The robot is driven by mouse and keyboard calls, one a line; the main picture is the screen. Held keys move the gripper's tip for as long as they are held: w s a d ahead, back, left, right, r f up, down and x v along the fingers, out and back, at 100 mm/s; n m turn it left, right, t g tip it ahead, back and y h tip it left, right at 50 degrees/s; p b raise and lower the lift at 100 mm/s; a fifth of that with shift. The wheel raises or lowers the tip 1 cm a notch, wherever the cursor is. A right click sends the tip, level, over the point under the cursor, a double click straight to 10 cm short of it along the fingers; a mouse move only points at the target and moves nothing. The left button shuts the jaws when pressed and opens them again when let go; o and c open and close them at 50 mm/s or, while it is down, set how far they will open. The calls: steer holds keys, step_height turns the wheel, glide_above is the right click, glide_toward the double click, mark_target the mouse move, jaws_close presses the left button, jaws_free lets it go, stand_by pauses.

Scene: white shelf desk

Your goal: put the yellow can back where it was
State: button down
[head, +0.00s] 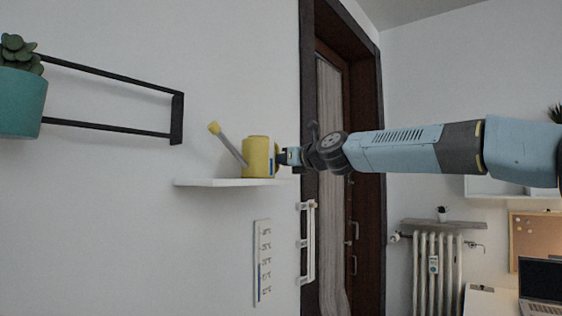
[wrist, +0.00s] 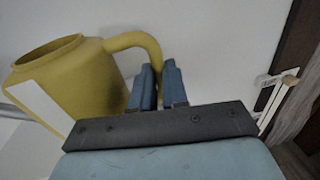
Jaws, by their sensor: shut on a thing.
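The yellow can (head: 256,157) is a watering can with a grey spout that ends in a yellow tip and points up to the left. In the head view it is upright at the white wall shelf (head: 222,183); I cannot tell whether its base touches the shelf. My gripper (head: 284,157) is at the can's right side. In the wrist view the can (wrist: 75,82) fills the left, with its open top showing and its curved handle reaching to my gripper (wrist: 158,85). The fingers are shut on the handle.
A black wall frame (head: 176,118) and a teal pot with a succulent (head: 22,100) are at the upper left. A white wall rack (head: 308,240) hangs below right of the shelf. A dark door frame (head: 310,90) stands behind my arm. The shelf's left part is bare.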

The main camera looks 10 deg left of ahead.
steer(key=c, duration=1.1)
jaws_free()
steer(key=shift+c, duration=0.2)
steer(key=shift+s+d, duration=0.1)
steer(key=shift+s+d, duration=0.25)
steer(key=shift+d, duration=0.15)
steer(key=v, duration=1)
steer(key=shift+s+d, duration=0.2)
steer(key=shift+s, duration=0.2)
